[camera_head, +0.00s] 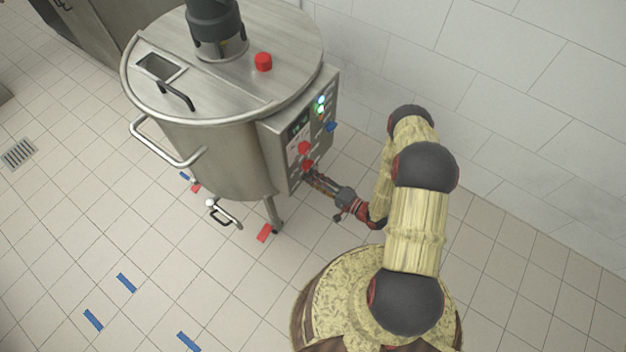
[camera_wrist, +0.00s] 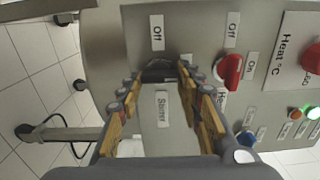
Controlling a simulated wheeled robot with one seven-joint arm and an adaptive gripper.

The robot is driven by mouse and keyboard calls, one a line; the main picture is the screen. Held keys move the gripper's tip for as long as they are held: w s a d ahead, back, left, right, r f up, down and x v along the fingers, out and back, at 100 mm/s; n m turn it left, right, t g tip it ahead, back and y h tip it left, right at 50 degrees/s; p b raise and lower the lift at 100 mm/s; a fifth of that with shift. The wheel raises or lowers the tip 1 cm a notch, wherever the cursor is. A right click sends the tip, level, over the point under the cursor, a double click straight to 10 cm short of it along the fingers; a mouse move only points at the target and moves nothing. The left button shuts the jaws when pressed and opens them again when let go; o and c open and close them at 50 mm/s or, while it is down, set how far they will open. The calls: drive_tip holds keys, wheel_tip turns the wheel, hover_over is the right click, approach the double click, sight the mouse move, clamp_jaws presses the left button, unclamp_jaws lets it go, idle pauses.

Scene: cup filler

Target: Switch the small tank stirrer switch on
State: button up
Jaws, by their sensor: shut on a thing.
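The small tank (camera_head: 225,160) is a round steel vessel with a control box (camera_head: 270,145) on its right side. In the wrist view, the stirrer switch (camera_wrist: 160,70) shows as a dark shape between my fingertips, below an "Off" label (camera_wrist: 157,32) and above a "Stirrer" label (camera_wrist: 162,108). My gripper (camera_wrist: 163,74) is shut on this switch, with a finger on each side. The fingers hide much of it, so I cannot tell which way it points. In the head view, my gripper (camera_head: 311,176) reaches the lower part of the panel from the right.
A red heat switch (camera_wrist: 229,71) sits close to my gripper, with another red knob (camera_wrist: 312,60) farther right. A blue button (camera_wrist: 246,138) and small lights are also on the panel. A tiled wall (camera_head: 500,100) stands behind my arm. Open floor (camera_head: 60,230) lies left of the tank.

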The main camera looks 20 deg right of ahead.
drive_tip(key=o, duration=1.2)
drive_tip(key=shift+c, duration=0.2)
drive_tip(key=shift+s+d, duration=0.1)
drive_tip(key=shift+d, duration=0.05)
drive_tip(key=v, duration=1.1)
drive_tip(key=shift+s+d, duration=0.15)
drive_tip(key=shift+s, duration=0.15)
